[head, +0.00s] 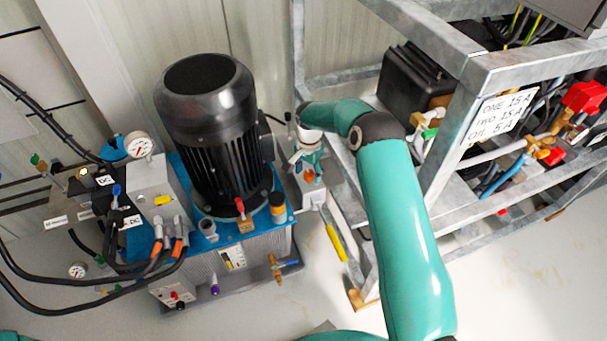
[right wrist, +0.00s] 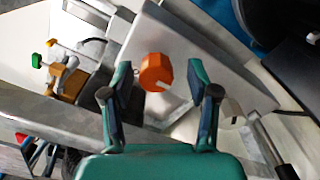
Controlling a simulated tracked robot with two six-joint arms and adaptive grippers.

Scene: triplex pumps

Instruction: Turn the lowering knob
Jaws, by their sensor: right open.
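My right gripper (right wrist: 159,78) is open, with one finger on each side of the knob in that view and a visible gap to both. I cannot tell how far the fingertips are from the box. In the head view my right gripper (head: 306,157) is small, just above the grey box (head: 309,195). My left gripper is not in view.
A blue-topped hydraulic unit with a black motor (head: 208,125), gauge (head: 138,145) and hoses stands to the left. A galvanized frame (head: 450,150) with pipes and valves stands to the right. A yellow-handled lever (head: 336,243) is below the box. Floor is free at the lower right.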

